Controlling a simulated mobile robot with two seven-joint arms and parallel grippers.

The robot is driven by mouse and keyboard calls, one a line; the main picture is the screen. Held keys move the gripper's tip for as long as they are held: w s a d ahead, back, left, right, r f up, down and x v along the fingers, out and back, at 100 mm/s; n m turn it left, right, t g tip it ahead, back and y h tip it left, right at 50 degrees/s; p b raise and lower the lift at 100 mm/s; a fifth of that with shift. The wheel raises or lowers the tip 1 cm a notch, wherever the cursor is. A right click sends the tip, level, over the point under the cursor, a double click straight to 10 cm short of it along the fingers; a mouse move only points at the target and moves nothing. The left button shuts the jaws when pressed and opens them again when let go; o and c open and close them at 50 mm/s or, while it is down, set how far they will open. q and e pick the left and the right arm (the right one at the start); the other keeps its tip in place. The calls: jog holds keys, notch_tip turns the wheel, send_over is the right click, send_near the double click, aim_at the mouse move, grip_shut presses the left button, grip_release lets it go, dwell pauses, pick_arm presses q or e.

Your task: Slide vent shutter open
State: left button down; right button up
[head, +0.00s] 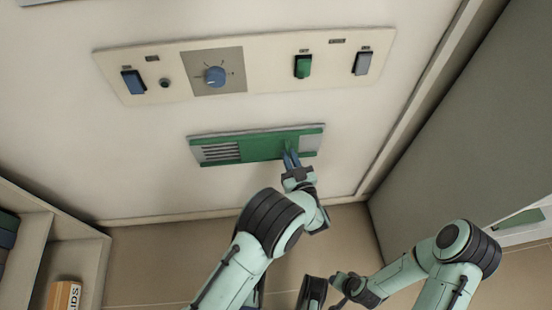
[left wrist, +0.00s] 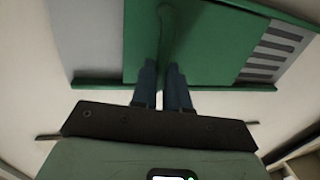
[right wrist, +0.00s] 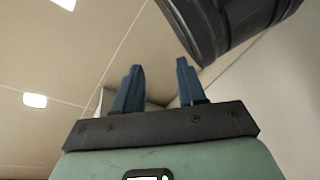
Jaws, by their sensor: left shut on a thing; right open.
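The vent (head: 215,152) is a long plate low on the white furnace front in the head view. Its green shutter (head: 263,147) covers the middle; dark slats show at the left end and a grey strip at the right. In the left wrist view the shutter (left wrist: 210,45) carries a raised green handle (left wrist: 166,35). My left gripper (head: 291,156) is shut on this handle, with its blue fingers (left wrist: 163,75) on either side of it. My right gripper (right wrist: 160,75) is open and empty, away from the vent and below it in the head view.
Above the vent is a control panel (head: 175,92) with a blue knob (head: 214,76), a green switch (head: 303,67) and other switches. A shelf (head: 75,262) stands at lower left. A grey-green cabinet face (head: 465,120) rises at right.

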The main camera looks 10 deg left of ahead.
pick_arm(q)
jog(key=shift+w+d+b, duration=0.2)
jog(key=shift+w+d, duration=0.05)
jog(key=shift+d, duration=0.7)
jog(key=shift+w+d+b, duration=0.15)
jog(key=shift+w+d, duration=0.1)
jog(key=shift+d, duration=0.7)
pick_arm(e)
jog(key=shift+s+f+g, duration=0.3)
jog(key=shift+s+f, duration=0.45)
jog(key=shift+s, duration=0.2)
pick_arm(q)
jog(key=c, duration=1.1)
grip_release()
jog(key=shift+d, duration=0.15)
